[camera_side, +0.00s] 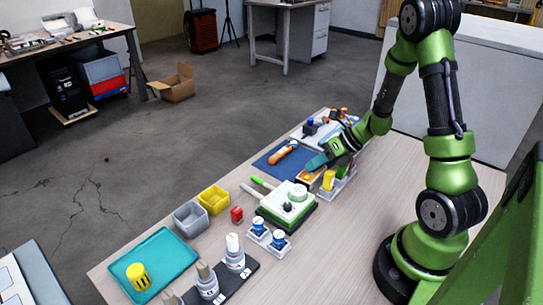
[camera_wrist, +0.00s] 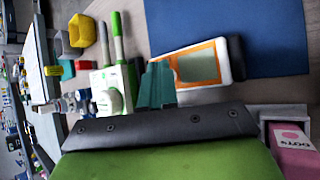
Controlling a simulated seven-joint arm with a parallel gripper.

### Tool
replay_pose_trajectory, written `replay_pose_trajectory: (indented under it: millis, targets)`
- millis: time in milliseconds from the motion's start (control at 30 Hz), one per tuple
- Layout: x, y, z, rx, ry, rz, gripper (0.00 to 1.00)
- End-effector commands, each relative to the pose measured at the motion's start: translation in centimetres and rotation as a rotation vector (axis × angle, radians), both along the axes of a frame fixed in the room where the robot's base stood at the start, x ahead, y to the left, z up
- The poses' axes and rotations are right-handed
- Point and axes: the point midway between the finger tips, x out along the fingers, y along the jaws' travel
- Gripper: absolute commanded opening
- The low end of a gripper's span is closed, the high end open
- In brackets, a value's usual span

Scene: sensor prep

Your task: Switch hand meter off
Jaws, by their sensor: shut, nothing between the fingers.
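No switch on the meter is clear.
An orange tool (camera_side: 283,152) lies on the blue mat (camera_side: 268,164). Yellow (camera_side: 214,199) and grey bins (camera_side: 190,218), a teal tray (camera_side: 168,280) and bottles stand toward the near left.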

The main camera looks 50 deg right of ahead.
Motion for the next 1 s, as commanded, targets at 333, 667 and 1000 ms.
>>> replay_pose_trajectory:
  millis: [333, 667, 1000]
  targets:
    - [-0.3, 0.1, 1.0, 0.001, 0.002, -0.002, 0.0]
    - [-0.1, 0.1, 2.4, -0.001, -0.006, 0.001, 0.0]
    - [-0.1, 0.1, 5.7, 0.001, -0.007, -0.001, 0.0]
